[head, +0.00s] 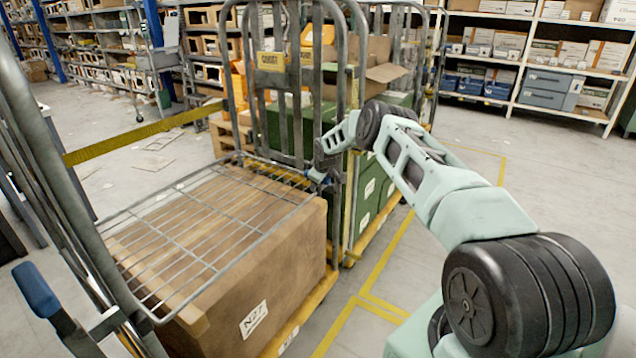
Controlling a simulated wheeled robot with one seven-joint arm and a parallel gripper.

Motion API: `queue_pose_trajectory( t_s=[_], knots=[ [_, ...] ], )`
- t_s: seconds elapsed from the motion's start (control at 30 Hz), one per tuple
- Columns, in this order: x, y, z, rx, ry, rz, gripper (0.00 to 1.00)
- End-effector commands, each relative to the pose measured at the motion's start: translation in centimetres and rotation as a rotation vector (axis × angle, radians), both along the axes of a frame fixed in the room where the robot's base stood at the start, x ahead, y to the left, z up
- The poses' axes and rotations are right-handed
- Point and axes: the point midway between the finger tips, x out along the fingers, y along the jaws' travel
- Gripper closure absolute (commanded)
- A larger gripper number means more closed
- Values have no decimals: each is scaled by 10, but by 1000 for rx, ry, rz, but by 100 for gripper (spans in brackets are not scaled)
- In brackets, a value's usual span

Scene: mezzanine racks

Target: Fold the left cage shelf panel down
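The wire shelf panel (180,243) of the left cage lies roughly level just above a large brown box (265,255). I cannot tell whether it rests on the box. The left cage's grey tube frame (355,60) rises behind the panel, and another side frame stands at the left edge. My gripper (322,168) is at the panel's far right corner, beside the cage upright and a small blue part (317,178). Its fingers are small and partly hidden, so I cannot tell whether they are open or touching the panel.
A yellow strap (145,134) stretches across at left. Another cage behind holds green crates (372,190) and an open carton (385,72). A blue-ended lever (36,290) is near left. Racks line the back; the floor (475,135) at right is clear.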

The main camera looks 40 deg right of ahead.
Motion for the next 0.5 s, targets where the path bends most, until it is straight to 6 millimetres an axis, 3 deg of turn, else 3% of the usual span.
queue_pose_trajectory(
  t_s=[0.03,0.27,0.3,0.5],
  knots=[
    [-3,9,-13,12,13,8,100],
    [-2,9,-14,11,11,7,100],
    [-2,9,-14,11,10,7,51],
    [-2,9,-14,12,11,7,51]
  ],
)
